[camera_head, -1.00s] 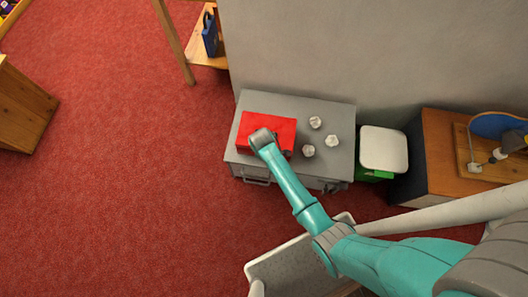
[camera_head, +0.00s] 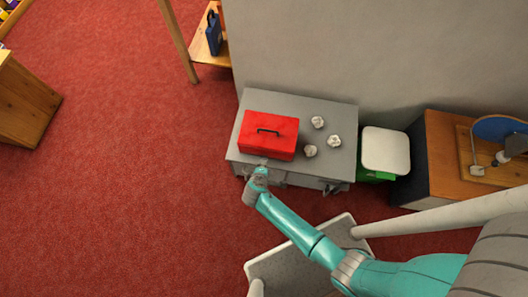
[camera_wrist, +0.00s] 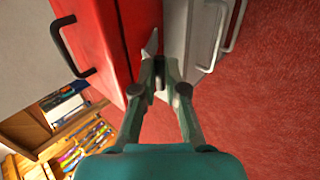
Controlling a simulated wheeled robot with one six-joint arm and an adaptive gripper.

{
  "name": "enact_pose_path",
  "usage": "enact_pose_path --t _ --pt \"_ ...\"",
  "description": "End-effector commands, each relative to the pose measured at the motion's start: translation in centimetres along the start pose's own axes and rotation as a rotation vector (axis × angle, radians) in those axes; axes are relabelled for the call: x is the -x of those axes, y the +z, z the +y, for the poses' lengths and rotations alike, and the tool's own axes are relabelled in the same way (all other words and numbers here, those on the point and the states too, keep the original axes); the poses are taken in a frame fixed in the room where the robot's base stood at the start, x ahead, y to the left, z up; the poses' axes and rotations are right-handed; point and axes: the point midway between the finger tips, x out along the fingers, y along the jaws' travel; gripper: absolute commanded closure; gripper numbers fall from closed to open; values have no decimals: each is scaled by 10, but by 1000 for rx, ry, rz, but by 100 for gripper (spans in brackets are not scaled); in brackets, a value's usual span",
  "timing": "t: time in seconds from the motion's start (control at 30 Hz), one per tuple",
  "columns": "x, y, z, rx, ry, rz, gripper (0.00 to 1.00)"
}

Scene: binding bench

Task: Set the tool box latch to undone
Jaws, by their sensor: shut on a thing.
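The red tool box (camera_head: 262,125) with a dark handle on its lid sits on a grey cabinet top. In the wrist view the tool box (camera_wrist: 92,30) fills the upper left, with its dark handle at left. My gripper (camera_head: 262,168) is at the front side of the box, by the cabinet's front edge. In the wrist view my gripper (camera_wrist: 160,82) has its fingers together on the small grey latch (camera_wrist: 151,43) at the box front. The fingers hide the latch's lower part, and I cannot tell its exact position.
The grey cabinet (camera_head: 335,112) has handles on its front, close to my gripper. Several crumpled white pieces (camera_head: 334,141) lie right of the box. A white-lidded green bin (camera_head: 385,150) stands further right. Red carpet is open at left.

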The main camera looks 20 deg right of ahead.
Motion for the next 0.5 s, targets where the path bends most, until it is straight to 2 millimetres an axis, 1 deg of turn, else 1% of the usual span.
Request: enact_pose_path --t 0.2,0.5 --pt "-3 1 -19 2 -4 -2 100" --pt "-8 1 -36 0 -5 -2 100"
